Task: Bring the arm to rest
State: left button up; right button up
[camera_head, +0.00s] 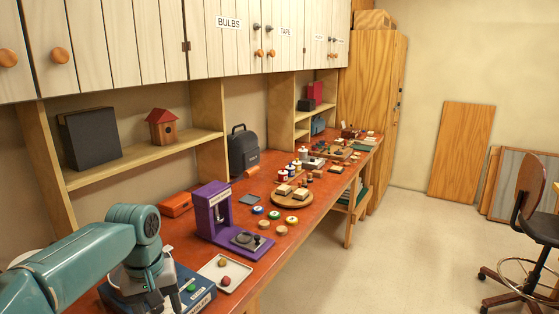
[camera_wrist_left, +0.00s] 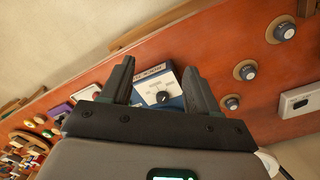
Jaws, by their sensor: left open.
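My left arm (camera_head: 75,260) comes in from the lower left in the head view, teal, and bends down at the wrist over the near end of the bench. In the wrist view my left gripper (camera_wrist_left: 160,63) has its two dark fingers spread apart with nothing held between them. A blue box with a white dial panel (camera_wrist_left: 170,84) shows beyond and between the fingers. The same blue box (camera_head: 203,296) is partly hidden behind my wrist in the head view. Whether the fingers touch it cannot be told. My right gripper is in neither view.
The red-brown bench (camera_head: 260,190) runs away to the back. Near my arm are a white tray (camera_head: 222,267) with two small round items, a purple stand (camera_head: 211,212) and an orange box (camera_head: 175,204). A round wooden board (camera_head: 292,200) lies farther off. Open floor (camera_head: 370,250) is on the right.

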pick_arm(q)
jog(key=s+d+f+m+h, duration=0.1)
jog(key=s+d+f, duration=0.15)
jog(key=f, duration=0.85)
jog(key=s+d+f+m+h, duration=0.1)
jog(key=d+f, duration=0.3)
jog(key=f, duration=0.7)
jog(key=s+d+f, duration=0.2)
jog(key=s+f, duration=0.5)
jog(key=s, duration=0.3)
jog(key=s+d+f+h, duration=0.1)
jog(key=s+d+f, duration=0.1)
jog(key=s+f, duration=0.5)
jog(key=s, duration=0.3)
jog(key=shift+d+h, duration=0.3)
jog(key=shift+d, duration=0.1)
jog(key=shift+s, duration=0.1)
